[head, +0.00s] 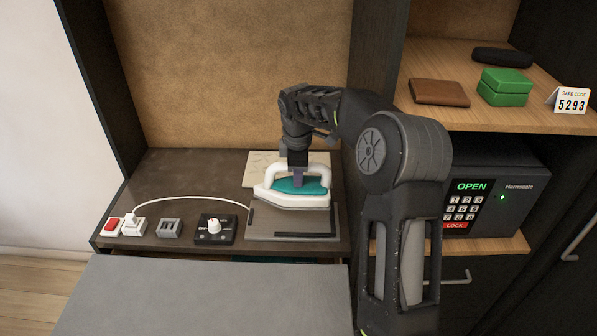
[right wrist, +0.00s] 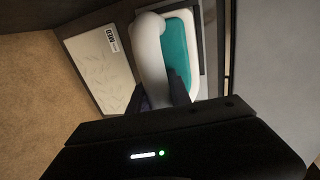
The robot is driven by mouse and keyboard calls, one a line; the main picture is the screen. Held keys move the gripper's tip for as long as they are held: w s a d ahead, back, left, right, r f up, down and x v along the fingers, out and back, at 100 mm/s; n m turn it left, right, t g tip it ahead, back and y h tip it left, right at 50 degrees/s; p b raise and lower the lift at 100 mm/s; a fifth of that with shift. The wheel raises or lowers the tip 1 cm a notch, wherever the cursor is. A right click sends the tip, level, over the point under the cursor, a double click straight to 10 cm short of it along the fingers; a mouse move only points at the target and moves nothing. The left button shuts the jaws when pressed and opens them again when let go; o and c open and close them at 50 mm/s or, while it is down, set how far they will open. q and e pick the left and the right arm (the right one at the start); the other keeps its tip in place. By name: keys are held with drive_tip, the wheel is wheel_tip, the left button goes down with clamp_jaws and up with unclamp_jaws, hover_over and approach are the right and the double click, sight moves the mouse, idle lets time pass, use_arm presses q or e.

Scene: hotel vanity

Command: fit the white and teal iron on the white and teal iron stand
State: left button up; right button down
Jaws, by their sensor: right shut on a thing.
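The white and teal iron (head: 290,201) is level over a flat grey-brown plate with dark raised edges (head: 290,224), which looks like the iron stand. I cannot tell whether the iron's sole touches the plate. My right gripper (head: 298,180) comes down from above and is shut on the iron's white handle. In the right wrist view the gripper (right wrist: 161,97) closes around the iron's curved handle (right wrist: 150,50), beside the teal top (right wrist: 177,55). The iron hides part of the plate. My left gripper is not in view.
A pale board (head: 261,165) marked MED lies behind the iron. A white cord runs left to a plug (head: 133,226). A red switch (head: 111,227), a grey block (head: 169,228) and a dial box (head: 214,230) line the front edge. The counter's left middle is clear. A safe (head: 494,195) stands right.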

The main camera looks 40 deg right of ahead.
sight(299, 190)
drive_tip(key=shift+f, duration=0.6)
wheel_tip(299, 190, down, 2)
drive_tip(key=shift+f+b, duration=0.2)
drive_tip(key=shift+b, duration=0.2)
drive_tip(key=shift+f+b, duration=0.75)
drive_tip(key=shift+f, duration=0.45)
drive_tip(key=shift+r, duration=0.1)
